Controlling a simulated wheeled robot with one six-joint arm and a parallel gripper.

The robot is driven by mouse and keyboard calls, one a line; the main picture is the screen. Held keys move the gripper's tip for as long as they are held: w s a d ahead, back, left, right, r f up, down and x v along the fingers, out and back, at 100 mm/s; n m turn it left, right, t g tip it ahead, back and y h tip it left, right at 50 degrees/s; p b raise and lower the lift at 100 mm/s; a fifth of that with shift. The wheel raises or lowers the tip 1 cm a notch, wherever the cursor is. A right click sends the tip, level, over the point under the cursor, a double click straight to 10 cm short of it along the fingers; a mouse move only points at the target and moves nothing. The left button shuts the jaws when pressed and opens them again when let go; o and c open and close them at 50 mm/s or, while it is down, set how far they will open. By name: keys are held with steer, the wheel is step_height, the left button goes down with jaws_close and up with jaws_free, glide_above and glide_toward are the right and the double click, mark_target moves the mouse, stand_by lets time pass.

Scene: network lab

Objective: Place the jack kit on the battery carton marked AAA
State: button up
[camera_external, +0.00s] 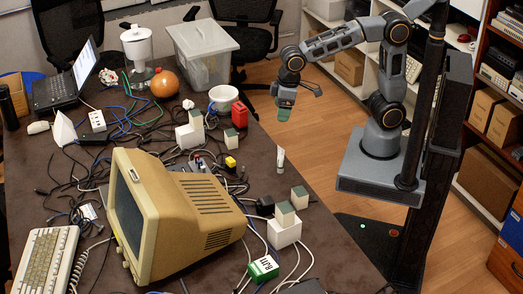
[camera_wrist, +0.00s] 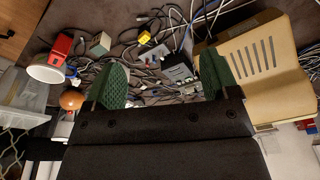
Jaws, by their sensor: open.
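A green and white box lettered RJ11 (camera_external: 263,268), which looks like the jack kit, lies on the near part of the table, right of the beige monitor. I cannot read AAA on any carton. White cartons with small grey-green boxes stand at the front right (camera_external: 284,233) and mid-table (camera_external: 188,136); either could be the battery carton, but I cannot tell. My gripper (camera_external: 285,112) is raised beyond the table's right edge, apart from these boxes. In the wrist view its green fingers (camera_wrist: 163,80) are spread wide with nothing held between them.
The beige monitor (camera_external: 170,215) is a tall obstacle. Tangled cables cover much of the table. A red box (camera_external: 240,114), a white bowl (camera_external: 223,98), an orange gourd (camera_external: 164,84) and a clear bin (camera_external: 203,55) stand farther back. The table's right edge is largely bare.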

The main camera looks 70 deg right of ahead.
steer(key=s+d+f+m+t, duration=0.1)
steer(key=s+d, duration=0.3)
steer(key=d, duration=0.5)
steer(key=s+d+m+t+h, duration=0.1)
steer(key=s+d+m, duration=0.2)
steer(key=d, duration=0.7)
steer(key=shift+s+f, duration=0.4)
